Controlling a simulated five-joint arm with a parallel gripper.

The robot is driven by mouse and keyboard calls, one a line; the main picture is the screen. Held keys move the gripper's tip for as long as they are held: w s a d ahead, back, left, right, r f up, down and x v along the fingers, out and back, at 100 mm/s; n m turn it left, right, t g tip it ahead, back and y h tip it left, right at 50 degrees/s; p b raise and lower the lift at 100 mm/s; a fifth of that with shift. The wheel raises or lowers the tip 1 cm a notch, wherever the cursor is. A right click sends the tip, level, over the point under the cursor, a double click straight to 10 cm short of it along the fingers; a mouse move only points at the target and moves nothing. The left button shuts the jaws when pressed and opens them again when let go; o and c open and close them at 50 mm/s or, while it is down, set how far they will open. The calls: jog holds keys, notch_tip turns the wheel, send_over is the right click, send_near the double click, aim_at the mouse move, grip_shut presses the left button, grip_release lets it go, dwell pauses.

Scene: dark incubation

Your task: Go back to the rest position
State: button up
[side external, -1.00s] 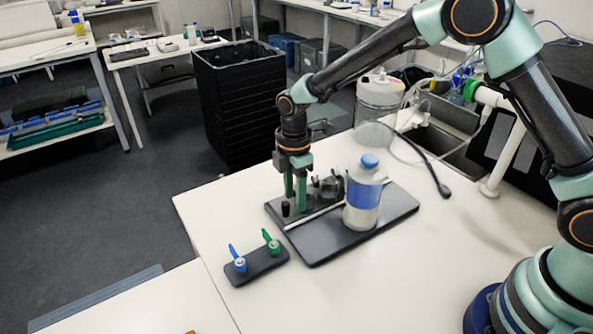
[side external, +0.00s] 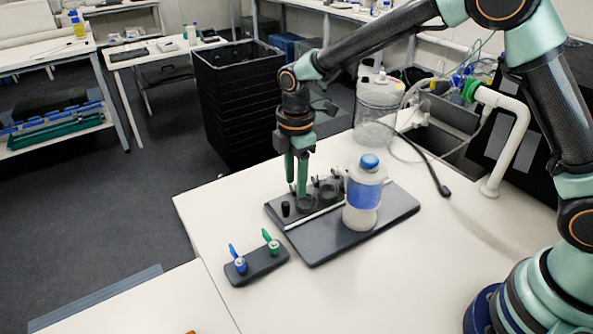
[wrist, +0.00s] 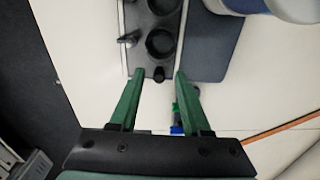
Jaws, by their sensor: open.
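My gripper (side external: 296,187) hangs from my arm with its green fingers pointing down, above the back left part of a dark tray (side external: 375,228). In the wrist view my gripper (wrist: 159,76) has its two fingers apart, and nothing appears held. A small black knob (side external: 285,208) on the tray is close to the fingers in the side view. Dark round cups (side external: 328,191) stand beside the fingers and also show in the wrist view (wrist: 160,43).
A bottle with a blue cap and blue band (side external: 362,200) stands upright on the tray. A clear container (side external: 375,105) and sink (side external: 445,135) are behind.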

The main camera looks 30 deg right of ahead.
jog(key=s+d+r+m+t, duration=0.1)
jog(key=s+d+r+m, duration=0.2)
jog(key=r+m, duration=0.1)
jog(key=s+d+r+m+t, duration=0.1)
jog(key=s+d+r+m, duration=0.2)
jog(key=r, duration=0.3)
jog(key=s+d+r+m+t, duration=0.1)
jog(key=s+d+r+m, duration=0.3)
jog(key=d+r, duration=0.1)
jog(key=shift+s+d+r+m+t, duration=0.1)
jog(key=shift+r+m+t, duration=0.15)
jog(key=shift+m+t, duration=0.05)
jog(key=s+d+m+t, duration=0.1)
jog(key=s+d+m, duration=0.2)
jog(key=s+m, duration=0.2)
jog(key=shift+s+d+r+t, duration=0.15)
jog(key=shift+s+r+t, duration=0.2)
jog(key=shift+s+t, duration=0.1)
jog(key=shift+s+d, duration=0.1)
jog(key=shift+s, duration=0.1)
jog(key=shift+c, duration=0.8)
jog(key=n+g, duration=0.6)
jog(key=n, duration=0.2)
send_over(285, 203)
notch_tip(285, 203, down, 11)
notch_tip(285, 203, down, 11)
jog(key=shift+f, duration=0.15)
